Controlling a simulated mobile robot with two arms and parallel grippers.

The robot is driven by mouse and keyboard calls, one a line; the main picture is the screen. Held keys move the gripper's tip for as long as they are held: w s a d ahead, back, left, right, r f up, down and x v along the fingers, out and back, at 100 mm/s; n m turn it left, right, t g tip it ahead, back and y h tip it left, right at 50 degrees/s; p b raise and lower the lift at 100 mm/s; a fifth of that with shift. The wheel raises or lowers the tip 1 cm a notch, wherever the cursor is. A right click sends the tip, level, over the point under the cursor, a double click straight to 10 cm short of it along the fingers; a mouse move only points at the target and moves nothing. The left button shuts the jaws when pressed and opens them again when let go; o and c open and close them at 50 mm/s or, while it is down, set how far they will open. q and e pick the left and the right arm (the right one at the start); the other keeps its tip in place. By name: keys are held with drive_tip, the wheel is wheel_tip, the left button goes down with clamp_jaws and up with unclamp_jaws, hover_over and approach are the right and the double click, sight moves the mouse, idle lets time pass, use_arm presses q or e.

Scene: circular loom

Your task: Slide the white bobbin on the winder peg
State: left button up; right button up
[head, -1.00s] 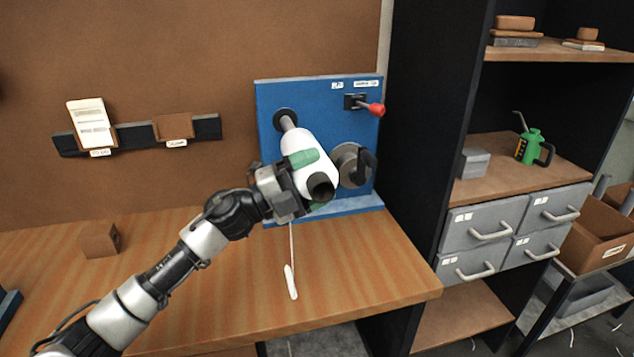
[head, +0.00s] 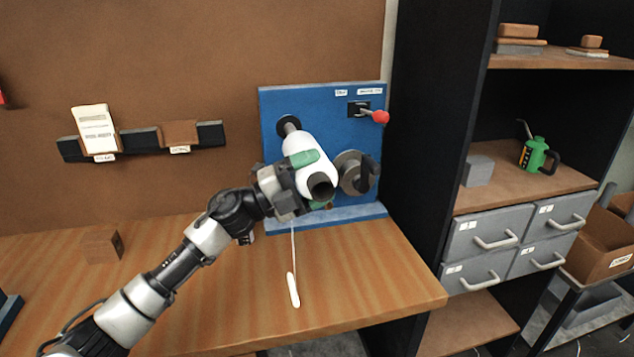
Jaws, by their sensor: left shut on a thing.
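The white bobbin (head: 302,145) is in my left gripper (head: 304,178), whose green-padded fingers are shut around it. The bobbin's dark hollow end faces toward me. Its far end is at the winder peg (head: 289,126), which sticks out from the blue winder panel (head: 322,108). Part of the peg shows between the bobbin and the panel; how far the peg reaches into the bobbin is hidden. A white thread hangs below the gripper to a white piece (head: 293,290) over the table. My right gripper is not in view.
A grey round part with a dark handle (head: 357,173) is right of the bobbin. A red-knobbed lever (head: 379,116) is above it. The wooden table (head: 210,310) is mostly clear, with a small brown block (head: 102,245) at left. A dark shelf unit with drawers (head: 487,238) stands at right.

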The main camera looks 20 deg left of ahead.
use_arm(q)
drive_tip(key=shift+w+a+b, duration=0.4)
drive_tip(key=shift+w+a, duration=0.35)
drive_tip(key=shift+w, duration=0.35)
drive_tip(key=shift+w+a+b, duration=0.4)
drive_tip(key=shift+w+a, duration=0.3)
drive_tip(key=shift+w, duration=0.35)
drive_tip(key=shift+w+a+b, duration=0.4)
drive_tip(key=shift+w+a, duration=0.3)
drive_tip(key=shift+w, duration=0.35)
drive_tip(key=shift+w+a, duration=0.2)
drive_tip(key=shift+w, duration=0.05)
drive_tip(key=o, duration=1.6)
drive_tip(key=shift+s+a+f, duration=0.15)
drive_tip(key=shift+a+f, duration=0.05)
drive_tip(key=shift+f, duration=0.1)
drive_tip(key=shift+r+b+v, duration=0.2)
drive_tip(key=shift+b+v, duration=1.65)
drive_tip(key=shift+v, duration=3.25)
